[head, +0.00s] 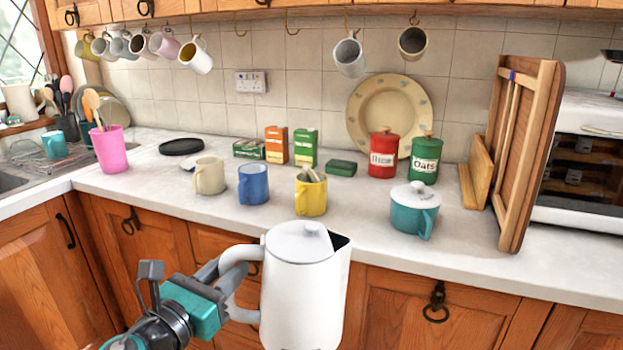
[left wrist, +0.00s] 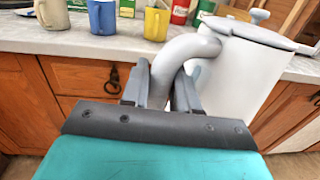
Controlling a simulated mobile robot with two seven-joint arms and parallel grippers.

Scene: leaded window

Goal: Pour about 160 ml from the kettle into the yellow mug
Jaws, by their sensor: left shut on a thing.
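The white kettle (head: 300,285) is held in front of the counter, upright or nearly so, with its dark-mouthed spout to the right and its lid on. My left gripper (head: 226,277) is shut on the kettle's handle (left wrist: 168,62); the kettle body (left wrist: 235,70) shows in the left wrist view. The yellow mug (head: 311,196) stands on the counter behind the kettle, and light-coloured things stick out of its top. It also shows in the left wrist view (left wrist: 157,25). My right gripper is in neither view.
A blue mug (head: 253,184) and a cream mug (head: 209,176) stand left of the yellow mug. A teal lidded pot (head: 414,210) stands to its right. Boxes and red and green canisters (head: 384,153) stand behind. Mugs hang above. The counter front (head: 350,236) is clear.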

